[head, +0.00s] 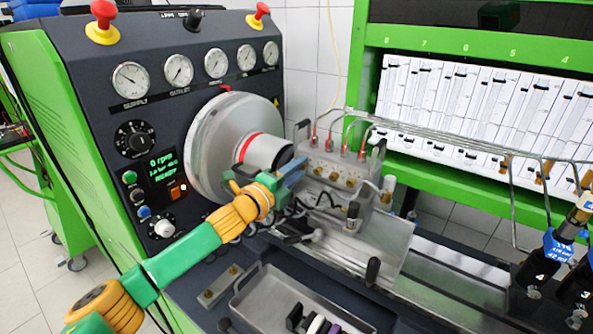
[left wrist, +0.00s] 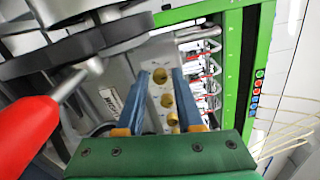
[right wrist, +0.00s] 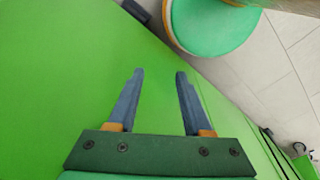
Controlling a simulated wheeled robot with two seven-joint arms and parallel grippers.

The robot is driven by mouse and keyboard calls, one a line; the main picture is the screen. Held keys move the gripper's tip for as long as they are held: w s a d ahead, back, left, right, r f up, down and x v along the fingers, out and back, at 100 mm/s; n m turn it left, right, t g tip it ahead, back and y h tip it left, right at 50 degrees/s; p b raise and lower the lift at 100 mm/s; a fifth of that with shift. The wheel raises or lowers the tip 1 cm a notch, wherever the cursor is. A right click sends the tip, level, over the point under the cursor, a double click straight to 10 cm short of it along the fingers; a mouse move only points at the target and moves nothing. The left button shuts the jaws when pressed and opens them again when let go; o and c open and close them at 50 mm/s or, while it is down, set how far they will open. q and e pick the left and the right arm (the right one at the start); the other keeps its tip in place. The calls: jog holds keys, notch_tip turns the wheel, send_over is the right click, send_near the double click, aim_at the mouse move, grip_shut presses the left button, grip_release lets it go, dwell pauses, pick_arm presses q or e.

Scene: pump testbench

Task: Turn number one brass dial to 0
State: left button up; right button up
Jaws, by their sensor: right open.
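Several small brass dials sit in a row on the front of the grey metal pump block (head: 338,161); one brass dial (head: 319,170) shows near its left end. The dials carry no number I can read, so I cannot tell which is number one. My left gripper (head: 302,167) is just left of the block, its blue fingers pointing at the dials. In the left wrist view it is open and empty, with a brass dial (left wrist: 160,75) between the fingertips and more dials below. No contact is visible. My right gripper (right wrist: 159,73) is open and empty over a plain green surface.
A large round metal disc (head: 212,140) with a red-ringed shaft stands just behind my left gripper. Thin metal pipes rise from the block. A metal tray (head: 290,303) lies in front.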

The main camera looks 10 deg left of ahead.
pick_arm(q)
jog(key=b+v, duration=0.2)
jog(key=v, duration=0.5)
